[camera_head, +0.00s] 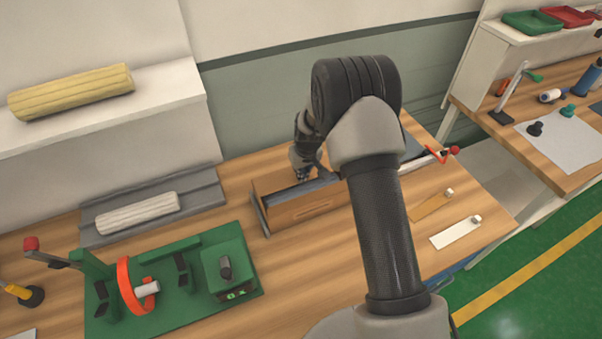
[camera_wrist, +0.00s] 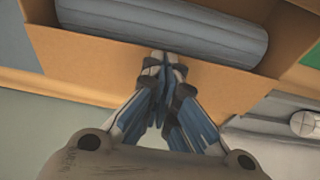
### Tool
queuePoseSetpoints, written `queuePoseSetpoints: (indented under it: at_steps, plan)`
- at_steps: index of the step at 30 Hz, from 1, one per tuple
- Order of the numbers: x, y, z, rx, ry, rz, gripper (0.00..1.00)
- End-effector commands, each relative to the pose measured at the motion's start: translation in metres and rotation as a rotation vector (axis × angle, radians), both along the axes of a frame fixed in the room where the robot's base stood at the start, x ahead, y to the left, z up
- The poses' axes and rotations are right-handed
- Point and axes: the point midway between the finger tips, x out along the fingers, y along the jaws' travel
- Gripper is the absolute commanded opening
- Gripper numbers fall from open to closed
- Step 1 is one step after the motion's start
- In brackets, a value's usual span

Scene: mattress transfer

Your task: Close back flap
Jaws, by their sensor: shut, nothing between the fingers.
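A long cardboard box (camera_head: 300,212) stands on the wooden bench, partly hidden behind my arm. A grey-blue roll (camera_wrist: 165,28) lies inside it. The back flap (camera_wrist: 215,83) shows in the wrist view as a tan panel along the roll's near side there. My gripper (camera_head: 303,174) is at the box's back side, and in the wrist view the shut fingertips (camera_wrist: 162,60) overlap the flap's middle. I cannot tell whether they touch it. The fingers are together with nothing between them.
A green fixture (camera_head: 175,285) with an orange ring stands at the front left. A grey tray (camera_head: 205,190) with a white roll (camera_head: 138,213) lies left of the box. A yellow roll (camera_head: 72,91) lies on a white ledge. A red-handled tool (camera_head: 440,155) is at the box's right.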

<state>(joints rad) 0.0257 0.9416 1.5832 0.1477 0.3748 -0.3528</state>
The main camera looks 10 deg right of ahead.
Motion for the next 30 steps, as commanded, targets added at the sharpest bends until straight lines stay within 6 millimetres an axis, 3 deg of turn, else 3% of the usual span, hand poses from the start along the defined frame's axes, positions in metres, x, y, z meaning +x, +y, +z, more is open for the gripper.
queuePoseSetpoints:
  at_steps: [1,14,26,30]
  plan:
    - [-0.003,0.000,-0.007,0.000,0.007,0.000,0.00]
    - [-0.005,0.000,-0.005,0.000,0.014,0.001,0.00]
    - [-0.003,0.000,0.014,0.000,0.009,0.000,0.00]
    - [-0.002,0.001,0.030,0.000,0.007,0.000,0.00]
